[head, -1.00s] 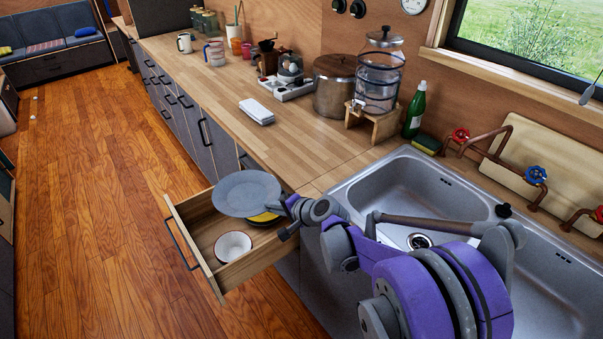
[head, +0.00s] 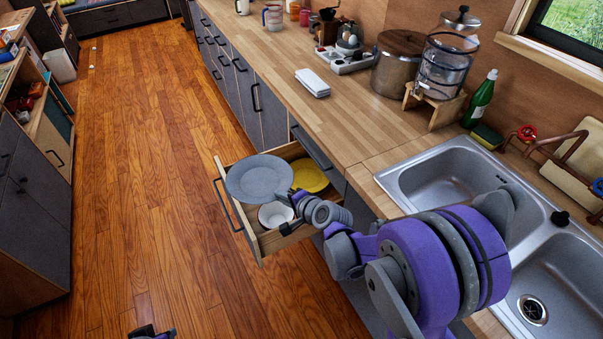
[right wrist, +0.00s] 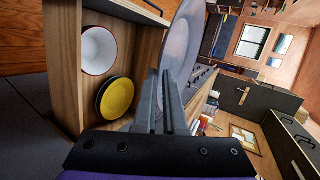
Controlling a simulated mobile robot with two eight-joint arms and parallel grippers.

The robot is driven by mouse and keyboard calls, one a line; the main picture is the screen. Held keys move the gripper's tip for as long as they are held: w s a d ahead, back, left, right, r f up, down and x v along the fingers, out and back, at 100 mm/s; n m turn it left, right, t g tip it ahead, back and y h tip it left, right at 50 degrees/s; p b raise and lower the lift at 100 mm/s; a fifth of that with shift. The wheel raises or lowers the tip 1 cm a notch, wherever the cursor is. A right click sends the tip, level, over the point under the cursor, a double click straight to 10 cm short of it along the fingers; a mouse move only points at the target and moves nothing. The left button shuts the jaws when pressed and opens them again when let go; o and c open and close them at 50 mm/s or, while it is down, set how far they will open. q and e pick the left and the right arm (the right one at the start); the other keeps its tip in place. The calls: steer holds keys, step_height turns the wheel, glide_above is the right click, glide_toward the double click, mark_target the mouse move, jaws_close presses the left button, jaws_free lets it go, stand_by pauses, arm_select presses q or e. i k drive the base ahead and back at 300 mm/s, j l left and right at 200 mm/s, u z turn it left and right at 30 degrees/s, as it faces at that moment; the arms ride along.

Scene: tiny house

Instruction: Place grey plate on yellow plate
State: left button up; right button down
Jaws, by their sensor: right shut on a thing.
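The grey plate (head: 259,178) is held by its rim in my right gripper (head: 293,200), above the open drawer (head: 222,188). In the right wrist view the gripper (right wrist: 165,90) is shut on the edge of the grey plate (right wrist: 183,40). The yellow plate (head: 310,177) lies in the drawer, to the right of the grey plate in the head view. It shows in the right wrist view (right wrist: 117,98), with a dark plate rim under it. A small part of my left gripper (head: 152,333) shows at the bottom edge; its fingers are unclear.
A white bowl (head: 275,214) with a red rim sits in the drawer, partly below the grey plate. The countertop (head: 345,121) and the sink (head: 455,180) lie to the right. A shelf cabinet (head: 35,185) stands at the left. The wooden floor between is clear.

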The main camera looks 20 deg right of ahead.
mark_target(307, 178)
steer(key=i+j, duration=1.45)
steer(key=i+j+z, duration=0.1)
steer(key=z, duration=0.3)
steer(key=j+z, duration=0.15)
steer(key=z, duration=0.25)
steer(key=i+j+z, duration=0.1)
steer(key=z, duration=0.3)
steer(key=j, duration=0.1)
